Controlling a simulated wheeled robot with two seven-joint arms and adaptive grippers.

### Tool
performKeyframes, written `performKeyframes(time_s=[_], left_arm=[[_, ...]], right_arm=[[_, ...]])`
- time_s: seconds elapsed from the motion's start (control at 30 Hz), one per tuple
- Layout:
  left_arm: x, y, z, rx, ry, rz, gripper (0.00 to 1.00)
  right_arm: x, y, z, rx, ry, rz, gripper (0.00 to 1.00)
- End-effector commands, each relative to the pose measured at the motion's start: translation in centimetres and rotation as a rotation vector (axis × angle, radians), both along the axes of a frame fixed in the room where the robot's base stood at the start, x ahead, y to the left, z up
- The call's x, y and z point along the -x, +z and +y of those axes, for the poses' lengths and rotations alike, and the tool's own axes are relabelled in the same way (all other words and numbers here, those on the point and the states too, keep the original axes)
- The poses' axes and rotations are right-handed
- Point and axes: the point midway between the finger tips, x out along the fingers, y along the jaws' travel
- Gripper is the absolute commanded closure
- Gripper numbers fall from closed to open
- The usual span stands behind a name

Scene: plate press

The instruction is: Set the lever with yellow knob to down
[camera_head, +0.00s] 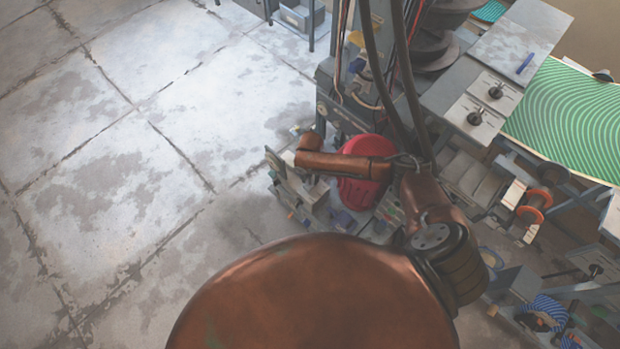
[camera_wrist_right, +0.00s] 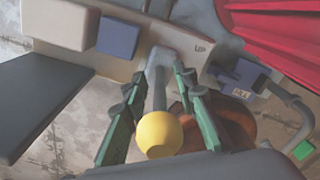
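In the right wrist view, a round yellow knob (camera_wrist_right: 159,134) sits on the near end of a short grey lever (camera_wrist_right: 159,88). The lever runs away from the camera to a pale panel (camera_wrist_right: 125,62). My right gripper (camera_wrist_right: 162,76) is open, with one green finger on each side of the lever and knob. Gaps show between the fingers and the lever. Small labels, one looking like "UP", are on the panel, but I cannot tell the lever's setting. The knob is not distinguishable in the head view. My left gripper is not in view.
A red ribbed container (camera_head: 365,172) stands beside my right arm and shows at the top right of the wrist view (camera_wrist_right: 275,28). A dark flat piece (camera_wrist_right: 38,98) juts in at left. Machinery crowds the right; open concrete floor (camera_head: 110,140) lies left.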

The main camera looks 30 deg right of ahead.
Motion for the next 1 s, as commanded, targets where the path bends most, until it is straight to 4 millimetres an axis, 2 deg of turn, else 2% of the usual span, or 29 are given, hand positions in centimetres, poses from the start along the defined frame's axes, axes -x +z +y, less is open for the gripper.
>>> performKeyframes(time_s=[0.07, 0.4, 1.0], left_arm=[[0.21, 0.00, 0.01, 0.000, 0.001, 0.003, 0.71], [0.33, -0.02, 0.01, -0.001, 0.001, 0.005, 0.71], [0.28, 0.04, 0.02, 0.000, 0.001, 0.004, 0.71]], right_arm=[[-0.01, 0.02, 0.03, 0.000, 0.000, 0.000, 0.76], [-0.01, 0.04, 0.03, 0.000, 0.000, 0.000, 0.99], [0.02, 0.06, -0.02, 0.001, 0.000, 0.000, 1.00]])
